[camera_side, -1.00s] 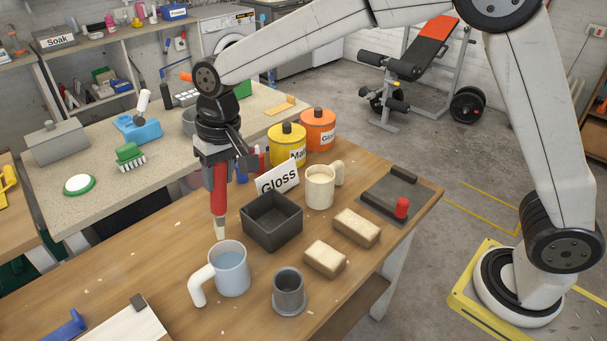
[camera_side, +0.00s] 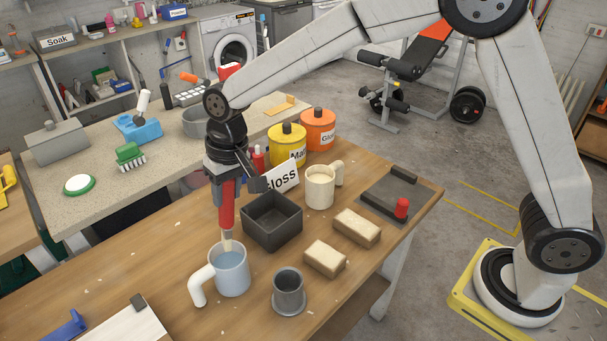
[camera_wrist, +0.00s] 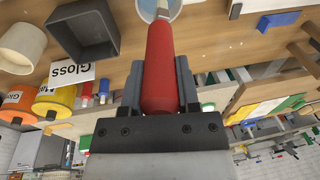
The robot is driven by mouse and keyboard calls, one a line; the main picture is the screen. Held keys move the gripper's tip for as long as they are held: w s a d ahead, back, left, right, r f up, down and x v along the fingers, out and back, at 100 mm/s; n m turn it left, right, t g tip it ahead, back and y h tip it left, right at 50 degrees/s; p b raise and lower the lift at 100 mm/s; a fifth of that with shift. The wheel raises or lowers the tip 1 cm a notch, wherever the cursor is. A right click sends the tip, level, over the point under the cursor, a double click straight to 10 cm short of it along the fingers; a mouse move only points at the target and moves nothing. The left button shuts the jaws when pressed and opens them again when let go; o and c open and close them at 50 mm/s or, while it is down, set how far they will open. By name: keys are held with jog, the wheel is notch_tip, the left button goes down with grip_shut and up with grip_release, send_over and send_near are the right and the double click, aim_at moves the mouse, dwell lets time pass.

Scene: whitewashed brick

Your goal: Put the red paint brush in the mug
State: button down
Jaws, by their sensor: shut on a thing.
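The red paint brush (camera_side: 227,207) hangs bristles down from my gripper (camera_side: 226,188). In the wrist view, the brush's red handle (camera_wrist: 160,65) lies between my two grey fingers (camera_wrist: 159,88), which are shut on it. A light blue mug (camera_side: 232,284) with a white handle and blue inside stands upright on the wooden table. The pale bristle end is at the mug's mouth, near the back of the rim; I cannot tell how far inside it is. In the wrist view, part of the mug's rim (camera_wrist: 179,10) shows around the brush's lower end.
A dark square bin (camera_side: 272,228) is just right of the brush, with a Gloss sign (camera_side: 282,177) behind it. A cream mug (camera_side: 320,190), a grey cup (camera_side: 289,293), two sponge-like blocks and paint cans stand to the right.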

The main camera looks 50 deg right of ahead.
aim_at(228, 219)
jog(key=shift+d+f, duration=0.1)
jog(key=shift+f, duration=0.5)
jog(key=shift+w+a+f, duration=0.1)
jog(key=shift+a+f, duration=0.1)
jog(key=shift+f, duration=1.3)
jog(key=shift+w+a+f, duration=0.1)
jog(key=shift+a+f, duration=0.1)
jog(key=shift+f, duration=1.25)
jog(key=shift+c, duration=1.3)
grip_release()
jog(key=shift+r, duration=0.1)
jog(key=shift+s+d+r, duration=0.1)
jog(key=shift+d+r, duration=0.05)
jog(key=shift+r, duration=1.1)
jog(key=shift+s+d+r, duration=0.1)
jog(key=shift+d+r, duration=0.1)
jog(key=shift+r, duration=1.05)
jog(key=shift+s+d+r, duration=0.1)
jog(key=shift+d+r, duration=0.05)
jog(key=shift+r, duration=1.1)
